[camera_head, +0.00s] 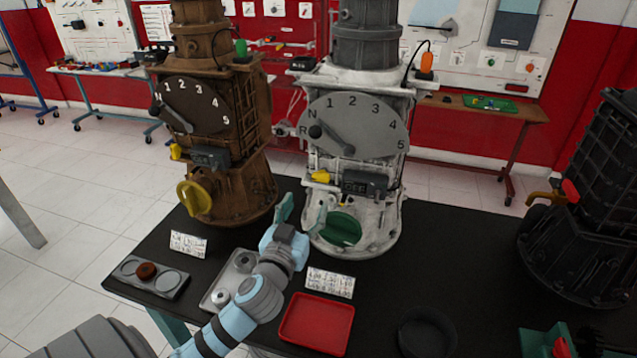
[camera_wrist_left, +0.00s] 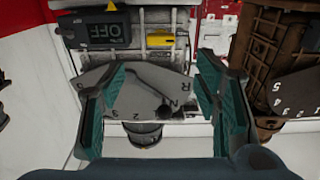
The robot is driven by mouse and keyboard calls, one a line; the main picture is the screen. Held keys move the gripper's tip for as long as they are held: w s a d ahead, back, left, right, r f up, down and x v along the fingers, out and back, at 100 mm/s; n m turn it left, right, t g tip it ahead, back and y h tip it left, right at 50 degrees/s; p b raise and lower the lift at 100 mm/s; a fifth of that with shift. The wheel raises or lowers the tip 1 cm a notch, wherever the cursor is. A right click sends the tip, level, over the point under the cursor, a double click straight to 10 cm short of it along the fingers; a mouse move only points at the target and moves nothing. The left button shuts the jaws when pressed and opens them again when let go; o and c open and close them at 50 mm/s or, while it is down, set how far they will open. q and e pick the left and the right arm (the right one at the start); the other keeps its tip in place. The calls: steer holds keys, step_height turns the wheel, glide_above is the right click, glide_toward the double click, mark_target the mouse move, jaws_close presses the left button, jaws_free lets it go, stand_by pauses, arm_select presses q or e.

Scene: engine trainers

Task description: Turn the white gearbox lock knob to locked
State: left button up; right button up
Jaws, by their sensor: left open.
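The white gearbox (camera_head: 388,208) stands on the black table. A large green knob (camera_head: 343,229) sits low on its front; I cannot read any lock marking. A small yellow part (camera_head: 322,176) and a dark box (camera_head: 364,183) sit above it. In the left wrist view this box reads OFF (camera_wrist_left: 96,30), upside down, beside the yellow part (camera_wrist_left: 161,40). The grey dial (camera_head: 375,115) carries a dark lever (camera_head: 333,140) with its ball near N and R. My left gripper (camera_head: 302,211) is open and empty, just left of the green knob. Its fingers frame the dial (camera_wrist_left: 140,95) in the left wrist view.
The brown gearbox (camera_head: 245,170) with a yellow knob (camera_head: 193,198) stands at left, and a black gearbox (camera_head: 585,210) at right. A red tray (camera_head: 317,323), a black round dish (camera_head: 427,332) and label cards (camera_head: 330,282) lie in front. The table between white and black gearboxes is clear.

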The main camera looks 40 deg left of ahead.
mark_target(320, 180)
arm_select(q)
steer(key=x, duration=1.1)
steer(key=shift+w+a+f+p, duration=0.1)
steer(key=shift+w+p, duration=0.1)
steer(key=shift+p, duration=0.1)
steer(key=c, duration=1.1)
